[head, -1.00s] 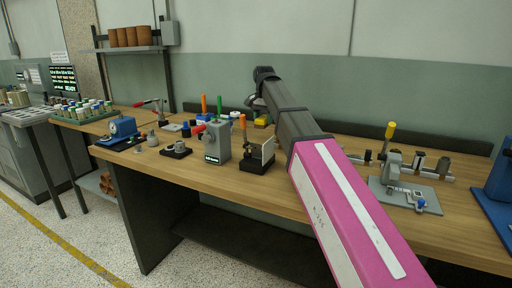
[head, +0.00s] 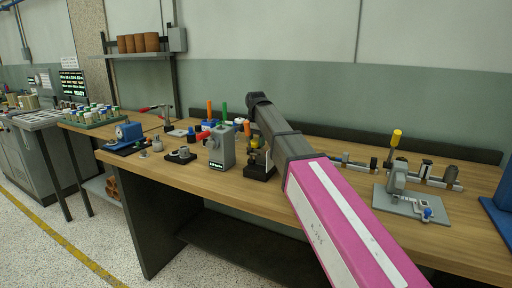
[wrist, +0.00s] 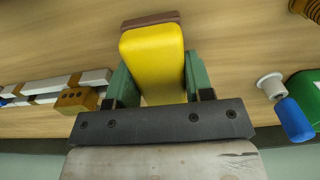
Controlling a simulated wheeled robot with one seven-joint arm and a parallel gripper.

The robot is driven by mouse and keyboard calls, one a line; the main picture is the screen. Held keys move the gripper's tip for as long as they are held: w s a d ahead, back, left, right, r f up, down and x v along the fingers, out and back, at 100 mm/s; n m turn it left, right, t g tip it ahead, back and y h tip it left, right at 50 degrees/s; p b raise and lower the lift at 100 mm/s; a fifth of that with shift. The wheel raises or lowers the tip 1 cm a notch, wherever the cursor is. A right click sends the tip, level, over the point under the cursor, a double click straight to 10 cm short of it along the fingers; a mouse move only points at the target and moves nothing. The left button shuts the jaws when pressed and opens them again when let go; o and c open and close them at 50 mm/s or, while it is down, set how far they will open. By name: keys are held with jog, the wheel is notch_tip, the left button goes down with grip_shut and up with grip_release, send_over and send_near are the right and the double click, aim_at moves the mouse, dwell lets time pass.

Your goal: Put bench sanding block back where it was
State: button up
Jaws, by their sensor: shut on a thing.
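The bench sanding block (wrist: 153,50), yellow with a brown strip at its far end, sits between the green fingers of my gripper (wrist: 158,80) in the wrist view. The fingers are closed on its two sides. The wooden bench top lies behind it; I cannot tell whether the block touches it. In the head view my arm reaches over the bench and hides most of the gripper. A small yellow patch shows beside the arm's far end, too small to identify surely.
A grey box with a display (head: 221,149) and a black stand (head: 260,172) are left of my arm. A grey fixture with a yellow-handled tool (head: 397,138) is right. In the wrist view, a brown holed block (wrist: 76,100) lies left and a blue-capped green item (wrist: 294,119) right.

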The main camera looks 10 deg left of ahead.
aim_at(256, 140)
jog(key=shift+f, duration=1.05)
jog(key=shift+f, duration=0.1)
jog(key=o, duration=1)
notch_tip(256, 140, up, 12)
jog(key=shift+r, duration=0.15)
